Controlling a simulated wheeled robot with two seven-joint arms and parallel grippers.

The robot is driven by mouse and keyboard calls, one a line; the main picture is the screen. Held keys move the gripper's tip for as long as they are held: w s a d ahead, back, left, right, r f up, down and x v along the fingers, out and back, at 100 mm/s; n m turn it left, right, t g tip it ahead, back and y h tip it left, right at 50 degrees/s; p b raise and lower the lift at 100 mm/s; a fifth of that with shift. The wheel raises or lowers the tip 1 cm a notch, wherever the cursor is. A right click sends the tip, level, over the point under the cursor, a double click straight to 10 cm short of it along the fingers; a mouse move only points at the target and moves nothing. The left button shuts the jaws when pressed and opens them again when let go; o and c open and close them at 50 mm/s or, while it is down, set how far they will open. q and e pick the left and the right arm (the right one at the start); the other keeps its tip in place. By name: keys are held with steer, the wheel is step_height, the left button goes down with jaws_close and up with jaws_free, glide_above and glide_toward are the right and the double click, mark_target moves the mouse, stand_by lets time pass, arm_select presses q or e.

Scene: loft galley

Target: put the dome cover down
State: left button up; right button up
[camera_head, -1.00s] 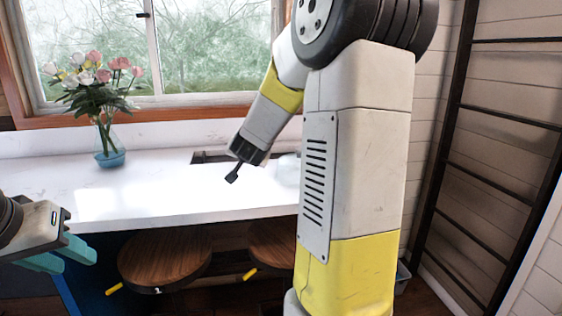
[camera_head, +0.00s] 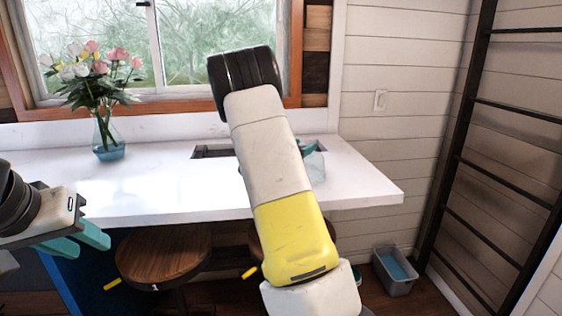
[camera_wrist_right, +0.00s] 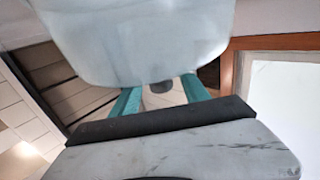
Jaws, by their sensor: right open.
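A pale, see-through shape, apparently the dome cover (camera_head: 315,166), shows on the white counter (camera_head: 370,185) just right of my right forearm, which hides its left part. A teal finger of my right gripper (camera_head: 308,148) shows at its upper edge; the rest of that gripper is hidden. In the right wrist view, the pale cover (camera_wrist_right: 140,40) fills the upper middle, in front of the spread teal fingers of the right gripper (camera_wrist_right: 160,95). The fingertips are hidden there, and contact cannot be told. My left gripper (camera_head: 94,249) is open and empty before the counter's front left edge.
A glass vase of flowers (camera_head: 108,140) stands at the counter's back left. A dark recess (camera_head: 212,151) lies behind my right arm. Round wooden stools (camera_head: 165,250) sit under the counter. A grey bin (camera_head: 394,272) and black ladder (camera_head: 455,150) are right. The counter's right end looks clear.

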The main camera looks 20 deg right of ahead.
steer(key=shift+x, duration=1.55)
steer(key=shift+a, duration=0.1)
jaws_close()
